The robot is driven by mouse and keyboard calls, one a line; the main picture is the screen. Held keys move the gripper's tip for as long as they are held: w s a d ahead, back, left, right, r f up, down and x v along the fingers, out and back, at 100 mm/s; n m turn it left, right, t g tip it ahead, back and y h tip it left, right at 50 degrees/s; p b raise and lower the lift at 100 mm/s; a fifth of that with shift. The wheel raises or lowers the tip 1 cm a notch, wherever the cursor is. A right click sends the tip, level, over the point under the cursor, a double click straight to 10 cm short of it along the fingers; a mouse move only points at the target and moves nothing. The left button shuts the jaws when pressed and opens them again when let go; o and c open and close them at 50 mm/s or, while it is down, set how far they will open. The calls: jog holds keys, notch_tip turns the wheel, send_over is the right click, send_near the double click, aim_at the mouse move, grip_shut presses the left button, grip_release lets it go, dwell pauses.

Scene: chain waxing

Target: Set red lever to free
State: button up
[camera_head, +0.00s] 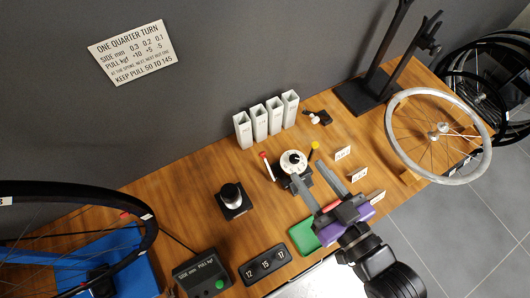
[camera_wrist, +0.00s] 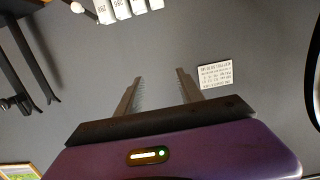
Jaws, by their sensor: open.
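A red-tipped lever (camera_head: 267,165) stands tilted at the left side of a small device with a round white dial (camera_head: 292,161) in the head view. A yellow-tipped lever (camera_head: 314,149) stands at the device's right side. My gripper (camera_head: 298,174) is open and empty, its fingers reaching toward the device from the front right. In the picture the left finger overlaps the device's lower edge; I cannot tell whether it touches. The wrist view shows both fingers (camera_wrist: 160,82) apart with nothing between them. No marking for "free" is readable on the device.
White upright boxes (camera_head: 267,119) stand behind the device. In front lie a green pad (camera_head: 302,238) and a numbered block (camera_head: 265,264). A silver wheel (camera_head: 393,131) is at right.

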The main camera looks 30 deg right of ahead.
jog(key=w+f+g+p, duration=0.2)
jog(key=w+f, duration=0.5)
jog(key=w, duration=0.5)
jog(key=g, duration=0.3)
send_over(264, 155)
jog(key=s, duration=0.3)
notch_tip(264, 155, down, 7)
jog(key=f, duration=0.3)
jog(key=w+f+g, duration=0.1)
jog(key=f, duration=0.3)
jog(key=w+f+g, duration=0.1)
jog(key=f, duration=0.2)
jog(key=shift+f+b, duration=0.25)
jog(key=shift+b, duration=0.1)
jog(key=shift+c, duration=0.4)
grip_shut()
